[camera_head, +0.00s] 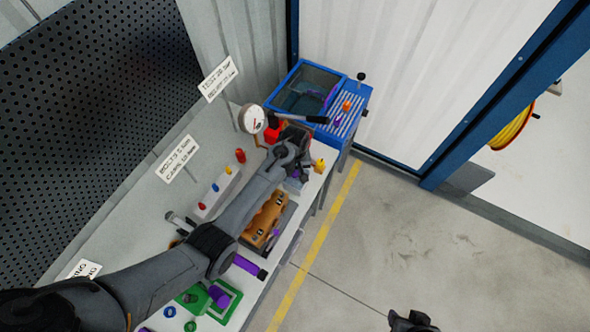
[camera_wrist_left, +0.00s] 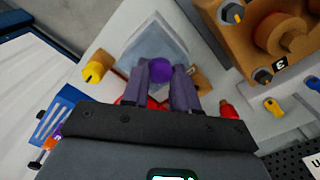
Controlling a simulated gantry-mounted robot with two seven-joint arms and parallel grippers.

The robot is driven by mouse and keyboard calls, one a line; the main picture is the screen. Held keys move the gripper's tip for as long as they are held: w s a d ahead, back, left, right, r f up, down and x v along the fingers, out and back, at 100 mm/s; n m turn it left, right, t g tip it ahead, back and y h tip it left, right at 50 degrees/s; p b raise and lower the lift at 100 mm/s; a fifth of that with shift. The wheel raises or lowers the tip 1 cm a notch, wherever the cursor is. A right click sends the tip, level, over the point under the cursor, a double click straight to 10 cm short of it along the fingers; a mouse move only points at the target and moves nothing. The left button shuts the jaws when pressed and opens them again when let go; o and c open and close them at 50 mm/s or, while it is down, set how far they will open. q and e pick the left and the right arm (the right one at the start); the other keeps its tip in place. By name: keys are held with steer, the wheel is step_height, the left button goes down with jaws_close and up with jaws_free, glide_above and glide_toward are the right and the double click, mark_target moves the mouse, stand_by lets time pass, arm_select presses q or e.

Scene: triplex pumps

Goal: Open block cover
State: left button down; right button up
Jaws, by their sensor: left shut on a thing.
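A pale, translucent bluish square cover (camera_wrist_left: 152,45) lies on the light bench in the left wrist view. A purple round knob (camera_wrist_left: 160,69) shows at its middle. My left gripper (camera_wrist_left: 166,76) is shut on this knob, one finger on each side. The cover looks near the bench; I cannot tell whether it is raised. In the head view my left gripper (camera_head: 297,170) is over the bench near the gauge, and my arm hides most of the cover. A dark part of mine (camera_head: 410,321) at the bottom edge is likely the right gripper; its jaws are unclear.
A tan pump block (camera_head: 266,218) stands close by on the bench. A dial gauge (camera_head: 252,119) and a red fitting (camera_head: 240,155) stand behind the arm. A blue tank with a clear lid (camera_head: 305,88) is at the far end. The floor to the right is clear.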

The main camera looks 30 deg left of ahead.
arm_select(q)
steer(key=shift+w+r+g+b, duration=0.1)
steer(key=shift+w+g+b, duration=0.55)
steer(key=shift+g+b, duration=0.1)
steer(key=w+g+b, duration=0.3)
steer(key=g+b, duration=0.1)
steer(key=b, duration=1.2)
steer(key=shift+w+r, duration=0.15)
steer(key=shift+w, duration=0.15)
steer(key=shift+r+b, duration=0.25)
steer(key=shift+b, duration=0.3)
steer(key=shift+r, duration=0.1)
